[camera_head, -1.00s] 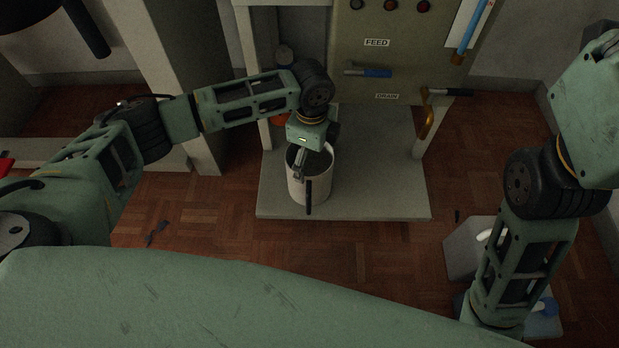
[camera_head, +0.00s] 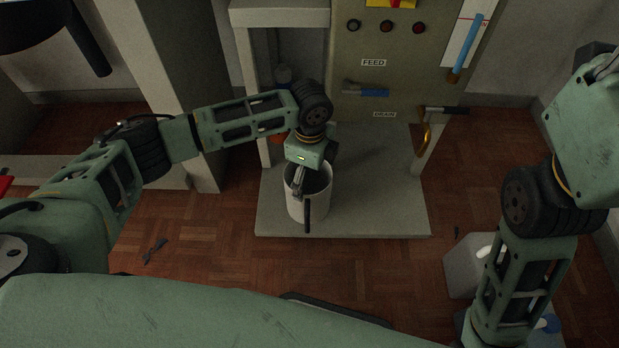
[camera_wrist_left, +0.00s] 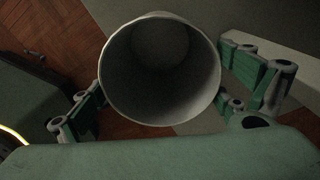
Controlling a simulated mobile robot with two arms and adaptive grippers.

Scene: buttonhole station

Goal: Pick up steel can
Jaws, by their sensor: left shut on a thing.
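The steel can (camera_head: 315,207) is a pale grey open cylinder with a dark upright handle on its near side. It is upright over the front of the grey platform; I cannot tell whether it touches it. My left gripper (camera_head: 299,184) reaches down to the can's mouth from behind and is shut on the can. In the left wrist view I look into the empty-looking can (camera_wrist_left: 160,104), with a finger on each side of it. My right gripper is not in view.
The grey platform (camera_head: 385,195) is clear right of the can. Behind it stands a panel (camera_head: 410,65) with buttons, a blue-handled FEED lever (camera_head: 368,91) and a DRAIN lever (camera_head: 440,111). A grey box (camera_head: 466,265) stands on the floor at right.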

